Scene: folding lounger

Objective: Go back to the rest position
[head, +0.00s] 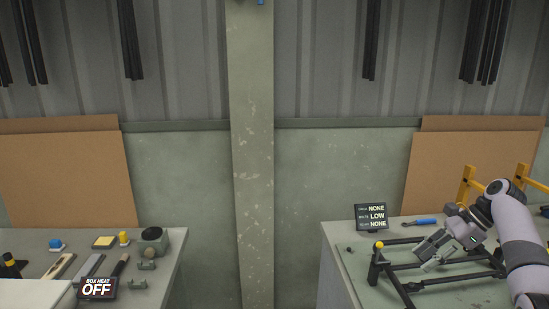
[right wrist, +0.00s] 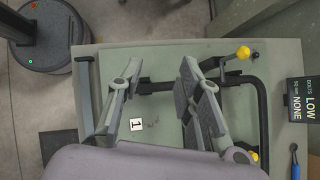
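The dark frame (right wrist: 262,105) with two yellow knobs shows beyond and to the right of the fingers. Whether a finger touches the frame I cannot tell. My left gripper is not in view.
A display reading NONE, LOW, NONE (head: 371,217) and a blue-handled tool (head: 425,222) are on the right bench (head: 341,264). Yellow brackets (head: 466,186) stand behind my right arm. The left bench (head: 168,268) holds several tools and a BOX HEAT OFF display (head: 97,288). A gap separates the benches.

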